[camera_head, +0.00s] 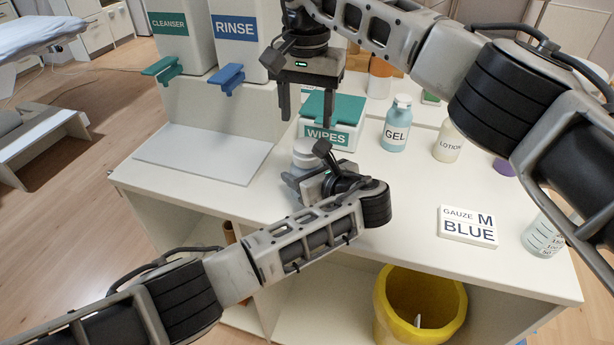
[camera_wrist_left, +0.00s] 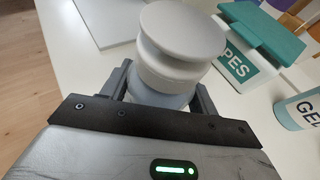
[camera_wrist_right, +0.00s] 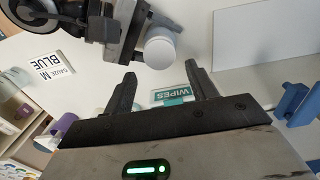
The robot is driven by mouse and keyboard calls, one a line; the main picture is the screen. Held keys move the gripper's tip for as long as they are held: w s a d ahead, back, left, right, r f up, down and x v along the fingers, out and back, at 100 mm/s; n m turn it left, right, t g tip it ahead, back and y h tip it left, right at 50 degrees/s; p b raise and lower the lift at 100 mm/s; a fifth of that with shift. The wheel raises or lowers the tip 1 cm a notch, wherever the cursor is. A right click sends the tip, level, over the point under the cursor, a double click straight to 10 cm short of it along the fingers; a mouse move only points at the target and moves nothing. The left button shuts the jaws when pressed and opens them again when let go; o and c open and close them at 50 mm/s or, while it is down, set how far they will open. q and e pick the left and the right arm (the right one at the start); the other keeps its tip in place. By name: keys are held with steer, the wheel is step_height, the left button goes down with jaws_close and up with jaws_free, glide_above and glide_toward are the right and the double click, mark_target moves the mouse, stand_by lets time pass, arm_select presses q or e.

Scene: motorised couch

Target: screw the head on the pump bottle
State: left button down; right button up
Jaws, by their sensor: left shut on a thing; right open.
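The pump bottle (camera_wrist_left: 172,98) stands near the front of the counter, its bluish body mostly hidden by my left gripper (camera_head: 305,180), which is shut on it.
A white wipes box (camera_head: 341,139) with a green lid stands just behind. The gel bottle (camera_head: 396,125) and lotion bottle (camera_head: 449,142) stand to the right. A gauze box (camera_head: 467,225) lies front right. Cleanser and rinse dispensers (camera_head: 234,40) stand back left. A yellow bin (camera_head: 420,300) is below.

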mark_target(307, 145)
step_height(307, 145, down, 8)
steer(key=shift+f, duration=0.1)
stand_by(0.4)
steer(key=c, duration=0.8)
steer(key=m, duration=0.3)
steer(key=shift+c, duration=0.2)
steer(key=o, duration=1.1)
steer(key=shift+a, duration=0.1)
